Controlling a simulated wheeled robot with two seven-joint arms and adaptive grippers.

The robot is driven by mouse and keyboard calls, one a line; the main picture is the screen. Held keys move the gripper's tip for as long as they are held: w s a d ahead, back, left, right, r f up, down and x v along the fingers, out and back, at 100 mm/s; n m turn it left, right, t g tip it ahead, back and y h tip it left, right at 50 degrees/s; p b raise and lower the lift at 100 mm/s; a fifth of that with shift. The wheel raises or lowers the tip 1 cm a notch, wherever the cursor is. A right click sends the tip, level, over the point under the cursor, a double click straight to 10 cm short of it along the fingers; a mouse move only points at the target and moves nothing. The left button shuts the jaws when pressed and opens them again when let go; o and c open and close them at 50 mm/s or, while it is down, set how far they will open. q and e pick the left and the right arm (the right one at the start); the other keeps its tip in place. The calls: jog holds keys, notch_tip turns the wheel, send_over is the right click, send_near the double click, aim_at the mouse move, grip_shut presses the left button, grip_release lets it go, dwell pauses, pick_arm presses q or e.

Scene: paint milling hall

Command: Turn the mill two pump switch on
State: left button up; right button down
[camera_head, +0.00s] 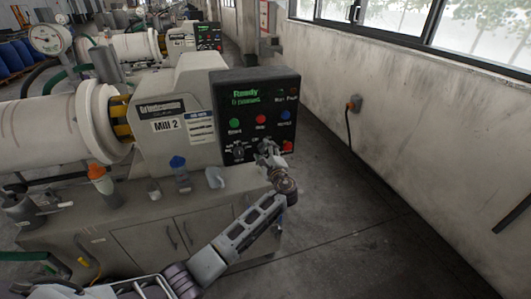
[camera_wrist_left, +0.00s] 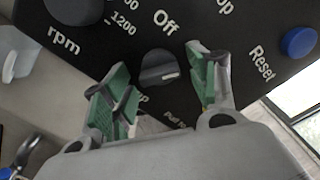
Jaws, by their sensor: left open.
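The black control panel (camera_head: 255,88) of the machine labelled Mill 2 (camera_head: 167,125) shows a green "Ready" display. The pump switch, a dark rotary knob (camera_wrist_left: 157,69), shows in the left wrist view with the word "Off" beside it and a partly hidden label ending in "p". A pale mark is on the knob's right side. My left gripper (camera_head: 268,150) is at the lower part of the panel and hides this knob in the head view. In the wrist view its green-padded fingers (camera_wrist_left: 165,85) are open, one on each side of the knob; contact cannot be told. My right gripper is out of view.
The rpm knob (camera_head: 238,151) is left of my gripper and the red stop button (camera_head: 288,146) is right. Green (camera_head: 234,122), red (camera_head: 261,120) and blue (camera_head: 285,116) buttons sit above. A blue-capped bottle (camera_head: 179,172) stands on the bench. Floor right of the mill is clear.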

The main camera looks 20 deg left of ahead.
pick_arm(q)
jog(key=v, duration=1.2)
dwell(0.3)
dwell(0.4)
